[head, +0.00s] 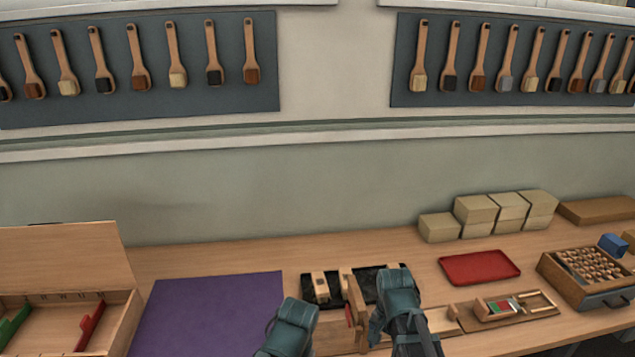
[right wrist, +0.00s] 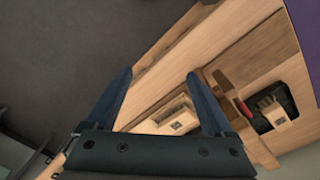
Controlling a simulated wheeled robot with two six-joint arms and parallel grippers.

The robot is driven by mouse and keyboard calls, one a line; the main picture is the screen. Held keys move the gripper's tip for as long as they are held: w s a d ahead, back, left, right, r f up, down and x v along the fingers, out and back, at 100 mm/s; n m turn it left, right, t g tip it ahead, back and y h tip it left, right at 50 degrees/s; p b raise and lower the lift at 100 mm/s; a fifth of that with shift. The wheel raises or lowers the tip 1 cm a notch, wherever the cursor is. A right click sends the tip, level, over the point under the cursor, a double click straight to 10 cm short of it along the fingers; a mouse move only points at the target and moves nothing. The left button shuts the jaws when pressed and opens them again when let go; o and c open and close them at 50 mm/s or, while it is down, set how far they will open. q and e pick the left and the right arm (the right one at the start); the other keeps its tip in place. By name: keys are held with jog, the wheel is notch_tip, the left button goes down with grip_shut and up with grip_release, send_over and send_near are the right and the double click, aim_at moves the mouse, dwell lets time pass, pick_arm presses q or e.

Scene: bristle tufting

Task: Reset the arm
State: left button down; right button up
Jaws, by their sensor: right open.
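My right arm (head: 398,295) comes up from the bottom in the head view, beside a wooden fixture (head: 355,312) with a red part. My right gripper (right wrist: 160,76) shows in the right wrist view with its two dark fingers spread wide and nothing held between them. Beyond the fingers are the wooden bench edge and a pale wooden block piece (right wrist: 178,122). My left arm (head: 290,328) is at the bottom centre, left of the fixture and near the purple mat (head: 210,310). Its jaws cannot be made out.
A black tray (head: 332,303) with wooden pieces lies behind the fixture. A red tray (head: 479,267), a wooden jig (head: 505,307) and a box of round pieces (head: 560,283) stand at right. Stacked tan blocks (head: 438,228) are behind. An open wooden box (head: 115,325) is at left. Brushes hang above.

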jog(key=s+a+n, duration=0.8)
jog(key=a+n, duration=0.3)
jog(key=n, duration=0.1)
jog(key=shift+s+h, duration=0.2)
jog(key=shift+h, duration=0.1)
